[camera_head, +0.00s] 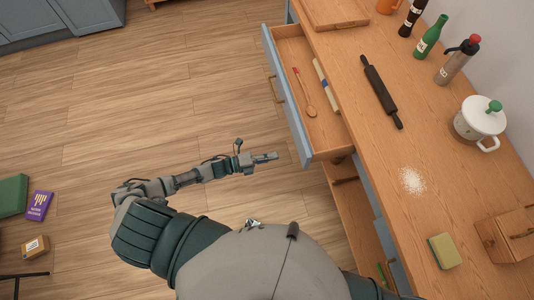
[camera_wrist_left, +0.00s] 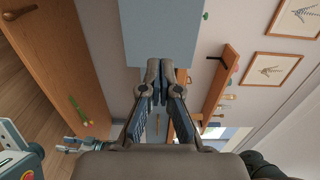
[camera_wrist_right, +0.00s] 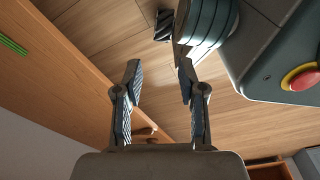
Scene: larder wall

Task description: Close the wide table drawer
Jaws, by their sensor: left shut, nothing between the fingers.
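The wide table drawer (camera_head: 287,95) stands pulled out from the table's left side, with a blue-grey front and a brass handle (camera_head: 273,89). Inside lie a wooden spoon (camera_head: 304,92) and a pale stick with a blue band (camera_head: 325,84). My left gripper (camera_head: 274,156) is shut and empty, just left of the near end of the drawer front; a small gap seems to show. In the left wrist view a blue-grey panel (camera_wrist_left: 172,35), likely the drawer front, lies ahead of the closed fingertips (camera_wrist_left: 161,68). My right gripper (camera_wrist_right: 159,78) is open and empty, seen only in its wrist view.
The tabletop (camera_head: 385,150) holds a dark rolling pin (camera_head: 381,91), several bottles, a white lidded pot (camera_head: 478,120), white powder (camera_head: 411,181), a sponge (camera_head: 444,250) and a wooden box (camera_head: 507,236). The floor left of the drawer is clear. Boxes lie at far left.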

